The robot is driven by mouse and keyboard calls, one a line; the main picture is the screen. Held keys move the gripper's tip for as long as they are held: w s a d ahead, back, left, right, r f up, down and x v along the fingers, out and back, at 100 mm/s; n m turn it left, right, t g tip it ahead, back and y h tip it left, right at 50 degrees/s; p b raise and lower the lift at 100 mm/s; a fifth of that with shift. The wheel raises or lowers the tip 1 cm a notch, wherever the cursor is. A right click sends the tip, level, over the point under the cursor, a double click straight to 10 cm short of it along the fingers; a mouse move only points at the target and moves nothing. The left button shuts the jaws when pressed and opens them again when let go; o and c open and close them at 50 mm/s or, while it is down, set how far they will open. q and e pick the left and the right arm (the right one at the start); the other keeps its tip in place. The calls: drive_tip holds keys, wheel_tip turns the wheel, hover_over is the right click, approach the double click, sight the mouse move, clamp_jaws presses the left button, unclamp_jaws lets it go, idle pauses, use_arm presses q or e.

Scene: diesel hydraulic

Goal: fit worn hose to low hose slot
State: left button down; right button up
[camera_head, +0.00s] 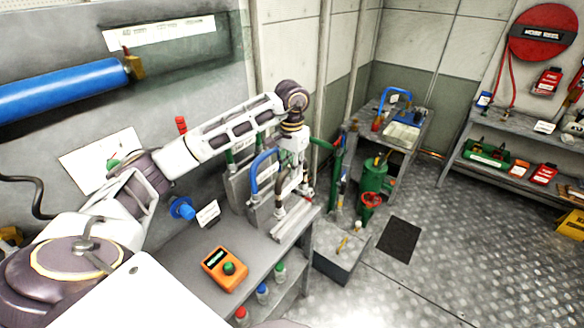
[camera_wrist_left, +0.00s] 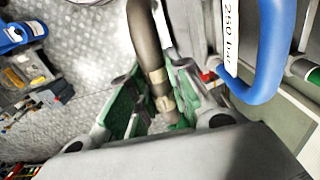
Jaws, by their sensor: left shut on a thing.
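The worn hose, a dark grey-brown hose with pale worn bands, stands between my left gripper's green-padded fingers in the left wrist view (camera_wrist_left: 148,45). My left gripper (camera_wrist_left: 160,100) is shut on it. In the head view, my left gripper (camera_head: 291,172) hangs downward over the bench's right end, beside a grey block (camera_head: 262,213). A blue hose arch (camera_head: 254,172) stands just left of the gripper; it carries a "250 bar" label in the left wrist view (camera_wrist_left: 268,65). The hose's lower end and the low slot cannot be made out clearly. My right gripper is not in view.
An orange handheld device (camera_head: 224,268) lies at the bench's front. Several capped bottles stand below it. A second bench (camera_head: 412,147) with a blue hose stands behind, near a green cylinder (camera_head: 373,182). A blue pipe (camera_head: 60,92) runs along the wall. Floor at right is mostly free.

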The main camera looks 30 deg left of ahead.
sight(292, 182)
use_arm(q)
drive_tip(key=shift+f+b, duration=1.7)
drive_tip(key=shift+f, duration=0.7)
drive_tip(key=shift+b, duration=0.65)
idle(0.5)
drive_tip(key=shift+f+b, duration=1.25)
drive_tip(key=shift+f, duration=0.2)
idle(1.2)
drive_tip(key=c, duration=1.3)
unclamp_jaws()
drive_tip(key=shift+o, duration=0.2)
